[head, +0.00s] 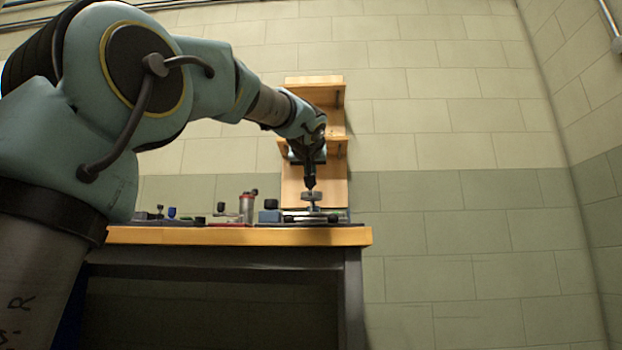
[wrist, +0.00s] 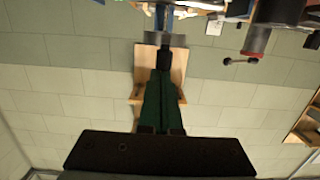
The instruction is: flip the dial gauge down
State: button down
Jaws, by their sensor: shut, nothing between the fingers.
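A flat grey round piece on a short stem, seemingly the dial gauge (head: 313,195), stands at the right end of the workbench. Its face cannot be made out. My gripper (head: 310,186) points down just above it. In the wrist view the grey piece (wrist: 180,40) shows edge-on at the top, at the tips of my gripper (wrist: 163,57). The dark green fingers are shut together with nothing between them. They look touching or very close to the piece; I cannot tell which.
A wooden shelf unit (head: 334,185) stands right behind my gripper. The workbench (head: 230,237) also carries a red and grey cylinder (head: 248,207), a blue block (head: 269,216) and several small knobs to the left. Open wall lies to the right.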

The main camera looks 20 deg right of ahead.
jog(key=shift+s+f+b, duration=0.1)
jog(key=shift+f+b, duration=0.4)
jog(key=shift+f, duration=0.55)
jog(key=shift+d+f, duration=0.1)
notch_tip(320, 180, up, 6)
jog(key=r+p, duration=0.1)
jog(key=p, duration=0.4)
jog(key=s+a+f+b, duration=0.2)
jog(key=s+a+f, duration=0.2)
jog(key=s, duration=0.5)
jog(key=shift+a+f+b, duration=0.2)
jog(key=shift+a+b, duration=0.05)
jog(key=shift+b, duration=0.15)
